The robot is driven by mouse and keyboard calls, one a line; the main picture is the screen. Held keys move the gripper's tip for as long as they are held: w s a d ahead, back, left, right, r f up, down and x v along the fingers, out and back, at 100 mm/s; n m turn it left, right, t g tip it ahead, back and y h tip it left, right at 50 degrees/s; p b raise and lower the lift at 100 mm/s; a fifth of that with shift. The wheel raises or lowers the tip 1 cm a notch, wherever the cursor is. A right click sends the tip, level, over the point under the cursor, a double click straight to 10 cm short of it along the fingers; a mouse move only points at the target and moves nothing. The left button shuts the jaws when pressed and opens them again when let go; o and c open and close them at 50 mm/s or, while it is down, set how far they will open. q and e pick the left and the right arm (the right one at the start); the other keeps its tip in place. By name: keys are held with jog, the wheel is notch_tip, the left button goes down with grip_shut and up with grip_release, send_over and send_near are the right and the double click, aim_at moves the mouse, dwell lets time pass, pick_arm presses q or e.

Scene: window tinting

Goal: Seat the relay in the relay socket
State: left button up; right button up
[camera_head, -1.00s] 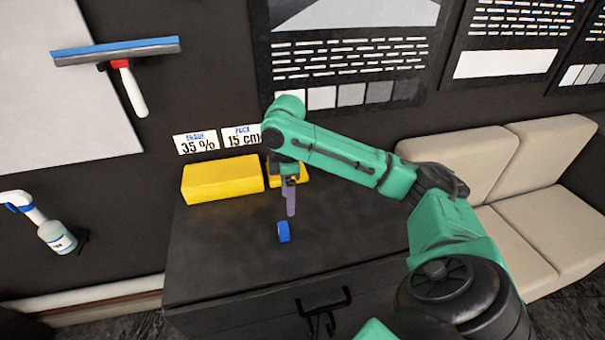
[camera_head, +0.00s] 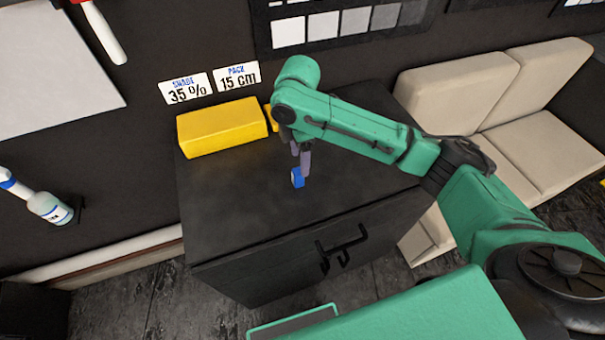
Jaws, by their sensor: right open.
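A small blue block (camera_head: 297,180) stands on the black cabinet top (camera_head: 230,215); it may be the relay, but its details are too small to tell. My right gripper (camera_head: 301,168) points down with its grey-purple fingers at the block, and one finger overlaps its right side in the picture. The jaws are open, and I cannot tell whether they touch the block. I cannot make out a relay socket for certain. My left gripper is not in view.
A large yellow block (camera_head: 222,127) lies at the cabinet's back left. A smaller yellow piece (camera_head: 272,117) is mostly hidden behind my right arm. Black handles (camera_head: 343,248) stick out from the cabinet front. A beige sofa (camera_head: 505,100) stands at right. The cabinet's left front is clear.

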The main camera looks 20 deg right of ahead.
aim_at(298, 171)
jog(key=f, duration=0.2)
jog(key=f+p, duration=0.1)
jog(key=f, duration=0.5)
jog(key=shift+w+a+f+p, duration=0.15)
jog(key=shift+w+a+p, duration=0.05)
jog(key=shift+w+p, duration=0.2)
grip_shut()
